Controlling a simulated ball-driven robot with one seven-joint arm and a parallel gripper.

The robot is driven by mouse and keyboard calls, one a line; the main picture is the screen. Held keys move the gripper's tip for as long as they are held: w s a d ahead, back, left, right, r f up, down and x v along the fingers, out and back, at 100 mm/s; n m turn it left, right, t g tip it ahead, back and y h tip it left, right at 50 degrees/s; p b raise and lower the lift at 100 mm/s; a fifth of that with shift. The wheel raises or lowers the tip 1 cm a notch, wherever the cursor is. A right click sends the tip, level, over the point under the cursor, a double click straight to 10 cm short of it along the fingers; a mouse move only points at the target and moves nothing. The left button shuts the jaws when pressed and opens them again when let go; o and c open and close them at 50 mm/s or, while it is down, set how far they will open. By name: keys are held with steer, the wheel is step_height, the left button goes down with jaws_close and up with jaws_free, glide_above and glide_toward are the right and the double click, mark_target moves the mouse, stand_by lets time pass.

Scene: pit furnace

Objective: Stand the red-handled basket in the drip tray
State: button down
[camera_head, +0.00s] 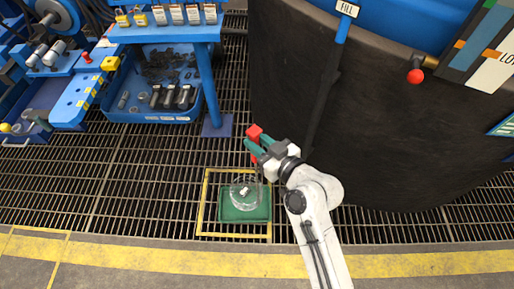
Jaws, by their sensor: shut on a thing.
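The red handle (254,134) shows on both sides of my gripper's teal fingers. My gripper (259,149) is shut on this handle. The round, pale, see-through wire basket (246,192) is below the gripper, with a small light metal piece inside it. The link between handle and basket is hard to make out. The green drip tray (258,214) lies on the floor grating under the basket, inside a yellow square outline. The basket appears over the tray, upright; from this view I cannot tell whether it touches the tray's bottom.
A large dark furnace wall (400,140) rises close at the right, with a red-knobbed valve (416,75). A blue bench (165,33) with padlocks and its leg stand at the upper left, above a blue bin (150,116). The grating left of the tray is clear.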

mark_target(252, 159)
steer(key=shift+a, duration=0.15)
step_height(252, 159, down, 10)
steer(key=b, duration=0.7)
steer(key=shift+r+b, duration=0.1)
steer(key=shift+b, duration=0.2)
steer(key=shift+w+a, duration=0.15)
steer(key=shift+w+a, duration=0.45)
steer(key=shift+a, duration=0.1)
stand_by(0.6)
steer(key=shift+w+a+f+b, duration=0.1)
steer(key=shift+f+b, duration=1.85)
steer(key=shift+b, duration=0.1)
steer(key=shift+f+b, duration=0.55)
steer(key=shift+b, duration=0.05)
